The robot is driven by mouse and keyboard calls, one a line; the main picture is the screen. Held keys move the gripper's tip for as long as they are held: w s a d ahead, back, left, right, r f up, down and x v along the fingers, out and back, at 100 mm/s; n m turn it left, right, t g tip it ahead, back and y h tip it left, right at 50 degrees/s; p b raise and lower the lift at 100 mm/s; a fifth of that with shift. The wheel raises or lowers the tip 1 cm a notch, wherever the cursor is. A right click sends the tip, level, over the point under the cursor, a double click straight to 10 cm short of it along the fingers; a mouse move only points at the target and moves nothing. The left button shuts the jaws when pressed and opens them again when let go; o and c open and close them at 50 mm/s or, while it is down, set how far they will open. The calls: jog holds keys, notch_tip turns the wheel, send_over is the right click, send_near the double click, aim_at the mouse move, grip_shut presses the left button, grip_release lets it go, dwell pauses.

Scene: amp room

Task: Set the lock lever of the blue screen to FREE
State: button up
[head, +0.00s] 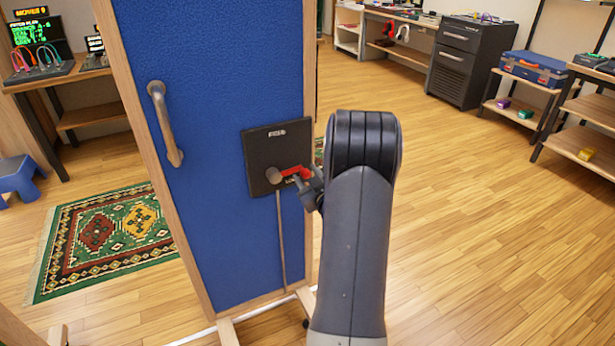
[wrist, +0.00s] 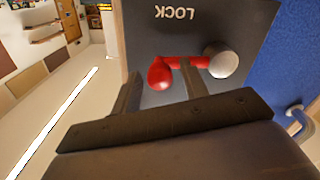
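The blue screen (head: 225,75) stands upright in a wooden frame. On it is a dark lock plate (head: 259,152), with a small upper label that seems to read FREE. The wrist view shows LOCK upside down on the plate (wrist: 235,22). The red lock lever (head: 295,171) points right from its round grey pivot (head: 273,176), about level. In the wrist view the lever's red knob (wrist: 160,76) appears between the spread fingers. My gripper (head: 311,189) is open at the lever's outer end; the right finger overlaps the lever in the wrist view. Contact is unclear.
A curved handle (head: 165,124) and a thin vertical rod (head: 281,240) are on the screen. A patterned rug (head: 105,238) and a blue step stool (head: 20,178) are at left. Benches and a dark cabinet (head: 468,62) stand behind. The floor at right is clear.

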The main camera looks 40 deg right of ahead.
grip_shut()
jog(key=shift+n+b, duration=0.3)
jog(key=shift+b, duration=0.05)
jog(key=r+n+b, duration=0.1)
jog(key=b, duration=0.1)
jog(key=r+n+b, duration=0.1)
jog(key=n+b, duration=0.1)
jog(key=shift+a, duration=0.35)
jog(key=w+a+r+n+b, duration=0.1)
jog(key=a+r+n+b, duration=0.3)
jog(key=n+b, duration=0.6)
jog(key=shift+w+a+r+n+b, duration=0.15)
jog(key=shift+a+r+n+b, duration=0.15)
jog(key=shift+a+r+b, duration=0.2)
jog(key=shift+a, duration=0.1)
jog(key=shift+o, duration=0.7)
grip_release()
